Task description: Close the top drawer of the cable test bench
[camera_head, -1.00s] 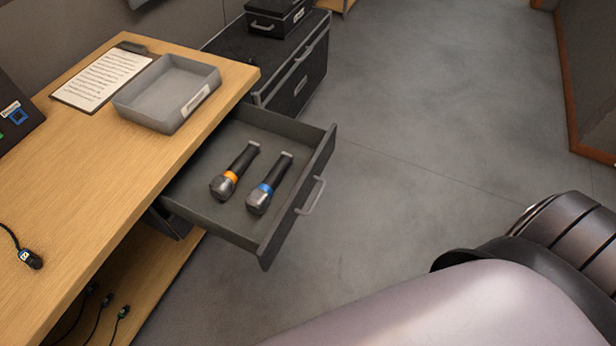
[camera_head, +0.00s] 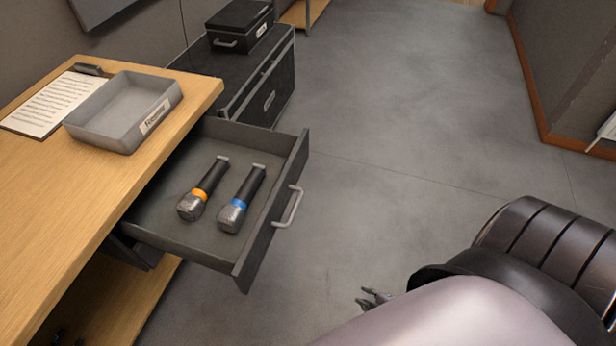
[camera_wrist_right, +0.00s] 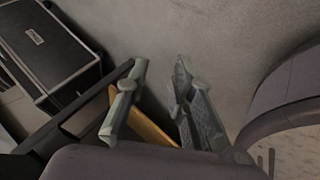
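The top drawer (camera_head: 225,235) of the wooden cable test bench (camera_head: 120,195) stands pulled out. The drawer's front has a grey bar handle (camera_head: 290,208). My right gripper (camera_head: 374,298) shows partly past my arm, over the floor to the right of the drawer front and apart from the handle. In the wrist view its two fingers (camera_wrist_right: 160,90) are spread with nothing held between them. My left gripper is not in view.
A grey tray (camera_head: 122,138) and a printed sheet (camera_head: 45,118) lie on the bench top. Black cases (camera_head: 235,72) stand behind the drawer. A partition wall (camera_head: 560,60) is at the far right. The floor (camera_head: 400,130) right of the drawer is clear.

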